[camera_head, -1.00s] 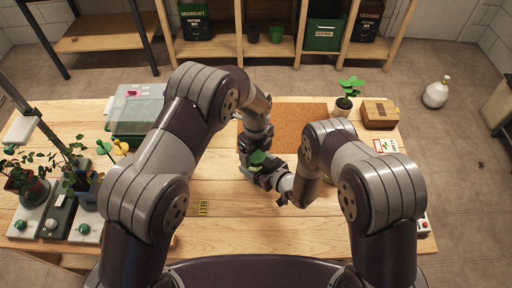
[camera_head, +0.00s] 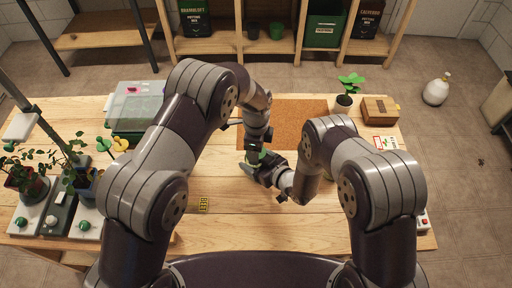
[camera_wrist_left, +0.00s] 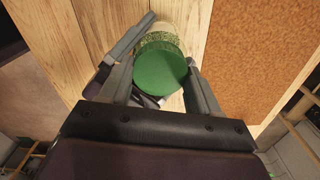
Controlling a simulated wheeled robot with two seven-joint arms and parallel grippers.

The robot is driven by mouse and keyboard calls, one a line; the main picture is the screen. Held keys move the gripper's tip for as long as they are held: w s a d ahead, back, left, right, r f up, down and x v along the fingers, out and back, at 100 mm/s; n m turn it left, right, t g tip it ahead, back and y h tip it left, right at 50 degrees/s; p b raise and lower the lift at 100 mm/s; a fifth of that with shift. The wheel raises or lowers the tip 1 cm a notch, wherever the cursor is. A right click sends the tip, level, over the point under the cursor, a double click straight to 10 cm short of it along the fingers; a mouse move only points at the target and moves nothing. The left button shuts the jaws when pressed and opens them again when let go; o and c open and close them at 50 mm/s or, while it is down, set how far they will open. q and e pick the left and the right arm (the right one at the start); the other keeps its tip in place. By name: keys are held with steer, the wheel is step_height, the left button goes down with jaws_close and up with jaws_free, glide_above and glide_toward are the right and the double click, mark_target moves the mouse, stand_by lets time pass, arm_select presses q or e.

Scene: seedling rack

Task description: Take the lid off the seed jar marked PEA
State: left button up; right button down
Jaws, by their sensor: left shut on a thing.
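The seed jar (camera_wrist_left: 158,42) is in the left wrist view, pale with a speckled green band. Its round green lid (camera_wrist_left: 165,72) is nearer the camera; I cannot tell whether the two still touch. My left gripper (camera_wrist_left: 168,62) has its fingers on both sides of the lid and is shut on it. In the head view my left gripper (camera_head: 254,146) points down over the table's middle, with a bit of green lid (camera_head: 252,157) below it. My right gripper (camera_head: 252,170) is close beside it from the right; its fingertips are unclear. No PEA marking is readable.
A cork mat (camera_head: 298,122) lies behind the grippers. A BEET tag (camera_head: 203,205) lies on the bare front of the table. Potted plants (camera_head: 30,190) stand at left near a clear-lidded box (camera_head: 136,105). A seedling pot (camera_head: 343,104) and wooden box (camera_head: 380,112) stand back right.

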arm_select(q)
steer(key=o, duration=1.2)
steer(key=shift+r, duration=0.15)
step_height(320, 180, up, 4)
steer(key=shift+r, duration=0.2)
steer(key=shift+c, duration=0.5)
step_height(320, 180, up, 3)
steer(key=m, duration=0.5)
steer(key=shift+f, duration=0.2)
steer(key=shift+r+m, duration=0.15)
steer(key=shift+m, duration=0.45)
steer(key=shift+f, duration=0.35)
step_height(320, 180, down, 7)
steer(key=shift+r, duration=0.1)
